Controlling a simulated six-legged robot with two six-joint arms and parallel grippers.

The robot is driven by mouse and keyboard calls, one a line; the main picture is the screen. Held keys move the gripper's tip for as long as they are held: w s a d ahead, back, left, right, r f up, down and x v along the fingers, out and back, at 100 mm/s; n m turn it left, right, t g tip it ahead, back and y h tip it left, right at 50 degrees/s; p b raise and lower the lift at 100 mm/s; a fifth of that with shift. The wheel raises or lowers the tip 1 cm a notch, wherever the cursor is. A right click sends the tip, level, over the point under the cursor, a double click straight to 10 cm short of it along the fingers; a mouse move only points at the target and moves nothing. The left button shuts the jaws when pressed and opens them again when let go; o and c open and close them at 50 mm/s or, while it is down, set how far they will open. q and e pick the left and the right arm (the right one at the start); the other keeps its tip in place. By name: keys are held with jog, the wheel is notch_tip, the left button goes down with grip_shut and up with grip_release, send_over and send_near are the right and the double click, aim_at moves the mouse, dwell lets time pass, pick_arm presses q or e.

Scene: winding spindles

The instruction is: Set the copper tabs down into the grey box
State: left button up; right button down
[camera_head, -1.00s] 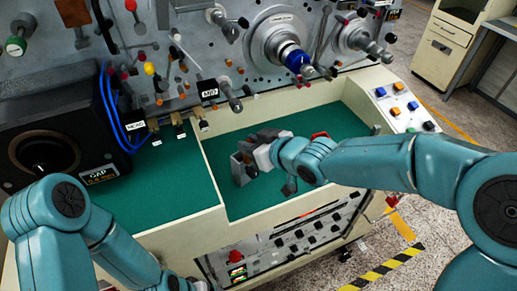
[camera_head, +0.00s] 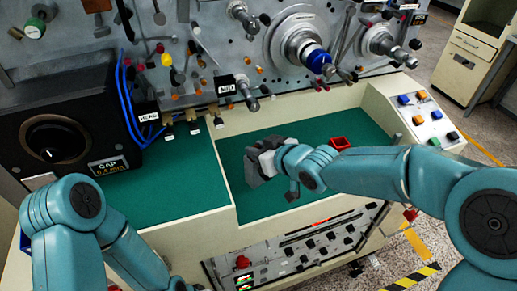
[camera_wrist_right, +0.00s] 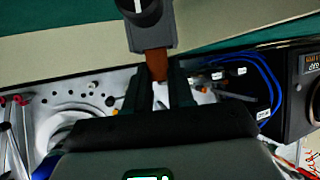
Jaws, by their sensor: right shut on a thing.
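My right gripper (camera_head: 258,165) is over the green-lined tray at the front of the machine. In the right wrist view its two dark fingers (camera_wrist_right: 160,88) are shut on a copper-brown tab (camera_wrist_right: 156,63). A dark grey block (camera_wrist_right: 150,35) with a round black knob lies just beyond the tab. I cannot tell whether tab and block are joined. In the head view the tab does not show clearly. No separate grey box can be made out with certainty. My left arm comes in at lower left, and its gripper is out of frame.
A small red open box (camera_head: 340,143) stands on the green tray floor (camera_head: 231,147) behind my right arm. Brass tabs (camera_head: 193,127) stick out below the machine face. A black dial box (camera_head: 60,140) stands at left, a button panel (camera_head: 425,115) at right. The green surface at left is clear.

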jog(key=c, duration=0.9)
grip_release()
jog(key=shift+s+d+r, duration=0.25)
jog(key=shift+s+d, duration=0.05)
jog(key=p+v, duration=0.5)
jog(key=v, duration=1)
jog(key=shift+s+d, duration=0.1)
jog(key=shift+s, duration=0.1)
